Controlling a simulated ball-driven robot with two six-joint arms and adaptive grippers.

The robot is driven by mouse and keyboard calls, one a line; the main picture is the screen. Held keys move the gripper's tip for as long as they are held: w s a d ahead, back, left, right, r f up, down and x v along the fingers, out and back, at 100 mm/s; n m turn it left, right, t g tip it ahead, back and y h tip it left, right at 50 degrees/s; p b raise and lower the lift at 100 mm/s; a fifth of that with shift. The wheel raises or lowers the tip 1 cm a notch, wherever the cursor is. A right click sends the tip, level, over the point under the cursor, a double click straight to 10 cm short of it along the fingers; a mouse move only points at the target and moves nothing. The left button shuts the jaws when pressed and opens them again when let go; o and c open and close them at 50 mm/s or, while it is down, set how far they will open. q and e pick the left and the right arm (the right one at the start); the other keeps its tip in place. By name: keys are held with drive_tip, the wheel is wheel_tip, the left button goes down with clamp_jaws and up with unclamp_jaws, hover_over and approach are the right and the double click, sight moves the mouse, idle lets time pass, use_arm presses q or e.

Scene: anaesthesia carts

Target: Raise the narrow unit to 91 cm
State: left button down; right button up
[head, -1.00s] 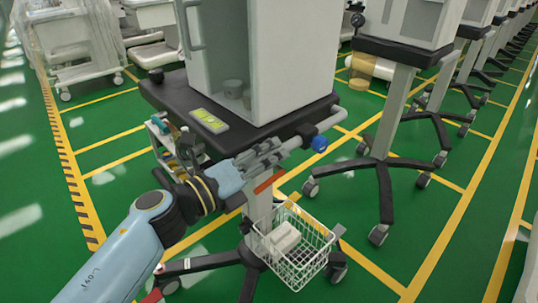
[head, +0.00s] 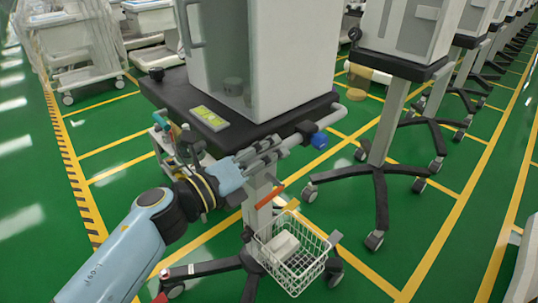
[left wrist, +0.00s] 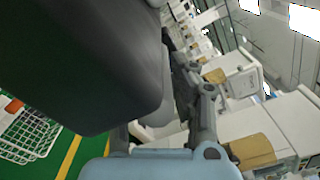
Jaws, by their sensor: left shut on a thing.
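The narrow unit is a light grey cabinet (head: 290,70) on a black worktop (head: 170,95) with a grey column on a black wheeled base (head: 215,268). A light grey handle bar (head: 325,117) runs along the worktop's front edge, with a blue knob (head: 319,141) near its right part. My left gripper (head: 264,156) is shut on the handle bar, its fingers covering the bar's left part. In the left wrist view its dark finger links (left wrist: 197,100) show beside a large dark block. An orange-red lever (head: 270,197) sits on the column below the worktop. My right gripper is out of view.
A white wire basket (head: 292,255) with a white box hangs low on the column. A similar cart (head: 400,60) stands close on the right, with more behind it. Wrapped equipment (head: 70,50) stands at the back left. Green floor is clear at the left.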

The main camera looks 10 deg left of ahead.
use_arm(q)
drive_tip(key=shift+f, duration=0.2)
drive_tip(key=c, duration=1.2)
unclamp_jaws()
drive_tip(key=shift+f, duration=0.15)
drive_tip(key=shift+o, duration=0.2)
drive_tip(key=shift+a, duration=0.1)
drive_tip(key=v, duration=1.2)
drive_tip(key=b+x, duration=0.2)
drive_tip(key=x, duration=0.4)
drive_tip(key=b+x, duration=0.3)
drive_tip(key=x, duration=0.2)
drive_tip(key=shift+w+d+r, duration=0.2)
drive_tip(key=shift+d, duration=0.2)
